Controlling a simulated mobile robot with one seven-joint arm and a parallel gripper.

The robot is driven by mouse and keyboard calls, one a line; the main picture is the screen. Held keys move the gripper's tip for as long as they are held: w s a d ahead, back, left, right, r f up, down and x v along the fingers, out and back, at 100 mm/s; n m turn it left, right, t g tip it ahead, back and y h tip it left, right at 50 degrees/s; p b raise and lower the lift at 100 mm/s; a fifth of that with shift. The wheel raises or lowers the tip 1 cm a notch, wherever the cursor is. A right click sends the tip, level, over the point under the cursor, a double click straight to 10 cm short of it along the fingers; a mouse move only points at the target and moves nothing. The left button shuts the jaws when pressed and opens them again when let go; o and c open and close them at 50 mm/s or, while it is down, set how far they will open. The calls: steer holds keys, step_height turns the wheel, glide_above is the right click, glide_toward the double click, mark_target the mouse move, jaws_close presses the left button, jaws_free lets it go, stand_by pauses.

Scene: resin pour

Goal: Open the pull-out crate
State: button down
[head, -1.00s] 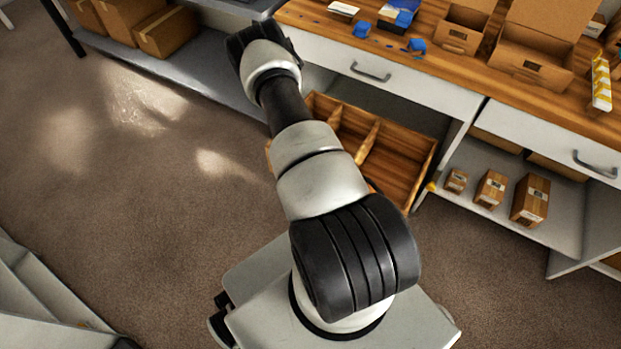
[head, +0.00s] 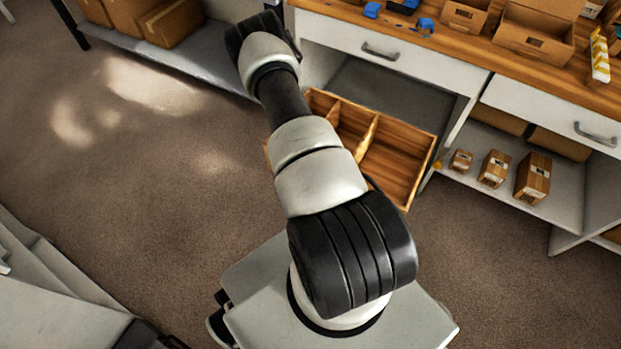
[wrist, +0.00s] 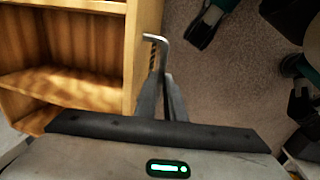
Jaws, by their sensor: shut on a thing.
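The pull-out crate (head: 421,168) is an open wooden box with dividers and empty compartments. In the head view it juts out from the bay under the workbench, and my arm covers its left and front part. In the wrist view its wooden wall (wrist: 134,45) runs along the left of my gripper (wrist: 160,78). The narrow fingers are shut on a thin grey bent handle (wrist: 155,39) beside that wall. The exact contact is hard to see. My gripper is hidden behind my arm in the head view.
Above the crate is a white drawer with a grey handle (head: 380,53). Small cartons (head: 494,168) stand on the lower shelf to the right. Boxes and blue items lie on the wooden worktop (head: 470,55). A grey low shelf (head: 205,66) stands at upper left. Brown carpet on the left is free.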

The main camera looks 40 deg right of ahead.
steer(key=c, duration=1.8)
jaws_free()
steer(key=shift+c, duration=0.2)
steer(key=a+r+p, duration=0.1)
steer(key=r+p, duration=0.1)
steer(key=r, duration=0.6)
steer(key=s+a+r+p, duration=0.1)
steer(key=a+r+p, duration=0.1)
steer(key=r, duration=0.7)
steer(key=shift+p, duration=0.35)
steer(key=shift+s, duration=0.1)
